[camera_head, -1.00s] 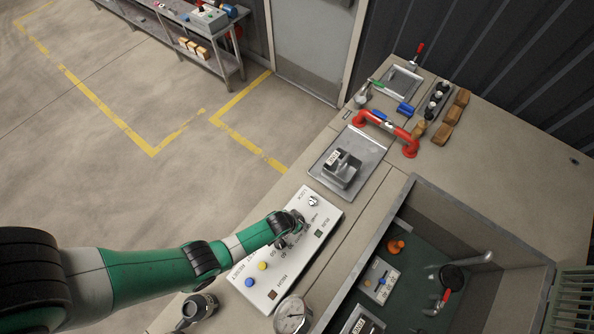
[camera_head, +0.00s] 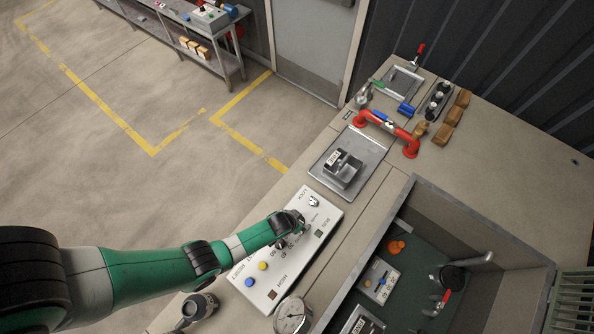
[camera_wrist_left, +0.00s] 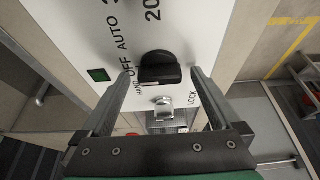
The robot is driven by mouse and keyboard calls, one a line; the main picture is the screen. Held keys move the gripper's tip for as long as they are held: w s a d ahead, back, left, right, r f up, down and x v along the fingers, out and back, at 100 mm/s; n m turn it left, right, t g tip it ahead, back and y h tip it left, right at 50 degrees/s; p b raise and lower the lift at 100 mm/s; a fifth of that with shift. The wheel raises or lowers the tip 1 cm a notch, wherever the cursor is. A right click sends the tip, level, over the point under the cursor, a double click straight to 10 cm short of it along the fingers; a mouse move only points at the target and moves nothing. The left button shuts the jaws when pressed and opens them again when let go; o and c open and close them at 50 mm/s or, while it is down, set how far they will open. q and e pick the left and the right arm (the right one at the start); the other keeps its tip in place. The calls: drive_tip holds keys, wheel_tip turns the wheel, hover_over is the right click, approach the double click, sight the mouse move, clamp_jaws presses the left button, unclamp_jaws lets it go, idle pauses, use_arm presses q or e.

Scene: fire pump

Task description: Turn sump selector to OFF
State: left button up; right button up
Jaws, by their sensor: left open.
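The sump selector (camera_wrist_left: 160,66) is a black knob on the white control panel (camera_head: 327,218), in the middle of the left wrist view. HAND, OFF and AUTO are printed along its left side there. Which word it points to is not clear. My left gripper (camera_wrist_left: 160,75) is open, one finger on each side of the knob, with visible gaps. In the head view my left gripper (camera_head: 286,226) is over the panel and largely hides the knob. My right gripper is not in view.
A metal key lock (camera_wrist_left: 163,105) marked LOCK sits close to the knob. A green square lamp (camera_wrist_left: 98,75) is left of it. Blue (camera_head: 249,282) and yellow (camera_head: 263,266) buttons and a gauge (camera_head: 293,316) are near the arm. An open tank (camera_head: 420,185) stands right of the panel.

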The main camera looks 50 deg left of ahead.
use_arm(q)
drive_tip(key=p+v, duration=0.7)
drive_tip(key=v, duration=0.4)
drive_tip(key=shift+s+r, duration=0.2)
drive_tip(key=shift+r, duration=0.05)
